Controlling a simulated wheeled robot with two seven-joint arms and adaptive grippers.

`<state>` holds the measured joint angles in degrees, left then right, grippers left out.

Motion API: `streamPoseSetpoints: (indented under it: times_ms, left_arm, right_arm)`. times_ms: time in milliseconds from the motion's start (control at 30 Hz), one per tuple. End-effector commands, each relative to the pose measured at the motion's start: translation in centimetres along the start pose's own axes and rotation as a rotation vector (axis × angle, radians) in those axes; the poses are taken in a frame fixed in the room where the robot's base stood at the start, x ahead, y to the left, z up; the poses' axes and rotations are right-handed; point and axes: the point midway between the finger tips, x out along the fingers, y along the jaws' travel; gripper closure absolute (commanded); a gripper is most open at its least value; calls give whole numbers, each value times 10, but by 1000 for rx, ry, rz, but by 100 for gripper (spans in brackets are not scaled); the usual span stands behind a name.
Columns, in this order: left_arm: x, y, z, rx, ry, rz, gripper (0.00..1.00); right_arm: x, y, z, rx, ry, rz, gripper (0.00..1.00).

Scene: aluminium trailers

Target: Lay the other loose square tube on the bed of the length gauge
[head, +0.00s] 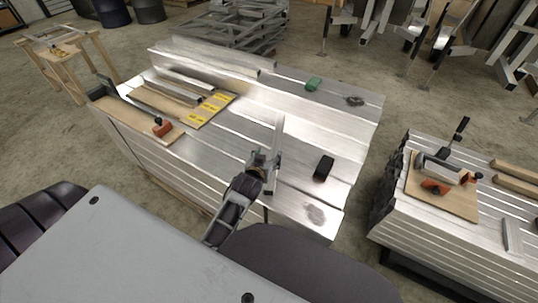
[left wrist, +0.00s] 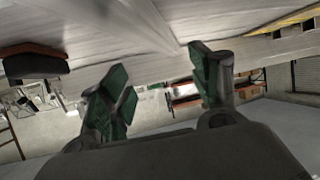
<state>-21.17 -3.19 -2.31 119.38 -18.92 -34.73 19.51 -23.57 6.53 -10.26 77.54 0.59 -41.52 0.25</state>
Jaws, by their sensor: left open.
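A pale square tube (head: 278,137) lies on the slatted aluminium top, running away from me. My left gripper (head: 263,160) is open at its near part; I cannot tell whether the fingers touch it. In the left wrist view the green-padded fingers (left wrist: 160,82) are spread apart with nothing gripped between them. A long wooden board (head: 128,119) with a dark upright end piece and an orange-red part (head: 162,128) lies at the left edge; it looks like the length gauge. My right gripper is not in view.
A board with yellow labels (head: 203,117) and metal tubes (head: 185,86) lies beside it. A black block (head: 324,167), a green item (head: 313,84) and a dark coil (head: 355,101) are on the top. A separate right stack carries a clamp fixture (head: 443,168).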

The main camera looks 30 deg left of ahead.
Motion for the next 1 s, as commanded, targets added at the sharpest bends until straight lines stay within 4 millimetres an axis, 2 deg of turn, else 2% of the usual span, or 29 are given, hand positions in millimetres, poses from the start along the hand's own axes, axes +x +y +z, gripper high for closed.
streamPoseSetpoints:
  times_ms: [333,667,767,867,1000]
  left_arm:
    - [-2,0,0,0,0,0,37]
    - [-1,0,-3,-1,6,0,39]
    - [1,2,-13,-4,21,2,39]
    - [5,4,-31,-7,50,6,39]
    - [12,6,-69,2,114,11,39]
  right_arm:
    - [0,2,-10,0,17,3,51]
    - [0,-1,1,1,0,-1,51]
    - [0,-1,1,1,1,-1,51]
    - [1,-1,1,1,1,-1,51]
    - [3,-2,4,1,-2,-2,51]
